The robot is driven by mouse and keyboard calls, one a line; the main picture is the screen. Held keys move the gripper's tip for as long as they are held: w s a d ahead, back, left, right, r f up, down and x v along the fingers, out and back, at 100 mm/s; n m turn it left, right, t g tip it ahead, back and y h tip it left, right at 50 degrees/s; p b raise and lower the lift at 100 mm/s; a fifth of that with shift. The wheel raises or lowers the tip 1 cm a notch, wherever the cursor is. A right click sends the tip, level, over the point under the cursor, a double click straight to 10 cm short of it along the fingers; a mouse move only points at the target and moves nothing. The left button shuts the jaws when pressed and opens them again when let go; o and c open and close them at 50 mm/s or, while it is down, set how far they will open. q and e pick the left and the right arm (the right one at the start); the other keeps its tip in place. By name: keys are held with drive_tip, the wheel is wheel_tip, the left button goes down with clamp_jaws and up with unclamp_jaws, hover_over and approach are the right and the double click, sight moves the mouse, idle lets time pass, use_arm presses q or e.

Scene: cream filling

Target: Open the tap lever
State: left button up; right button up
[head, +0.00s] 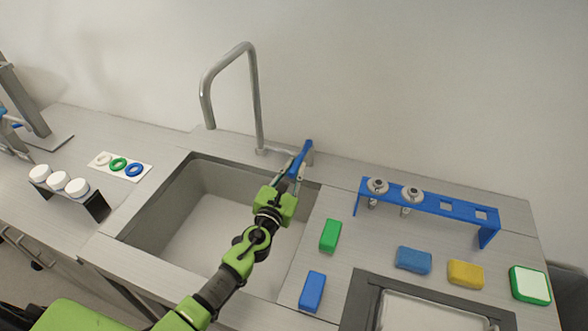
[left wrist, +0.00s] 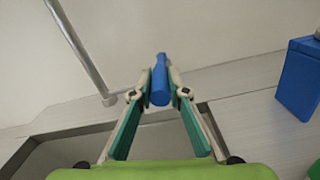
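The tap's blue lever (head: 301,155) stands at the back edge of the sink, right of the tall bent metal spout (head: 256,95). My left gripper (head: 290,176) reaches over the sink to the lever. In the left wrist view, the lever (left wrist: 160,80) lies between the two fingertips of my left gripper (left wrist: 160,84), its rounded near end facing me. The fingers are close on both sides; whether they press on it or leave a thin gap, I cannot tell. My right gripper is not in view.
The sink basin (head: 180,225) lies below my left arm. On the right are a blue rack (head: 440,206), a green sponge (head: 330,235), a blue sponge (head: 313,291) and more coloured blocks. White-lidded jars (head: 58,181) and a ring card (head: 120,167) are at left.

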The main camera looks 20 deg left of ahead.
use_arm(q)
drive_tip(key=shift+d, duration=0.15)
clamp_jaws()
drive_tip(key=shift+d+n+y, duration=0.25)
drive_tip(key=shift+n+y, duration=0.05)
drive_tip(key=shift+y, duration=0.2)
drive_tip(key=d+n+y, duration=0.1)
drive_tip(key=y, duration=0.1)
drive_tip(key=d+n+y+b, duration=0.1)
drive_tip(key=d+y, duration=0.1)
drive_tip(key=w+d+n+g+y, duration=0.1)
drive_tip(key=y, duration=0.1)
drive_tip(key=shift+d+n+b, duration=0.3)
drive_tip(key=shift+n+b, duration=0.1)
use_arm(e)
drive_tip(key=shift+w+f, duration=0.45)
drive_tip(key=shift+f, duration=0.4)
use_arm(q)
drive_tip(key=o, duration=0.9)
unclamp_jaws()
drive_tip(key=shift+o, duration=0.2)
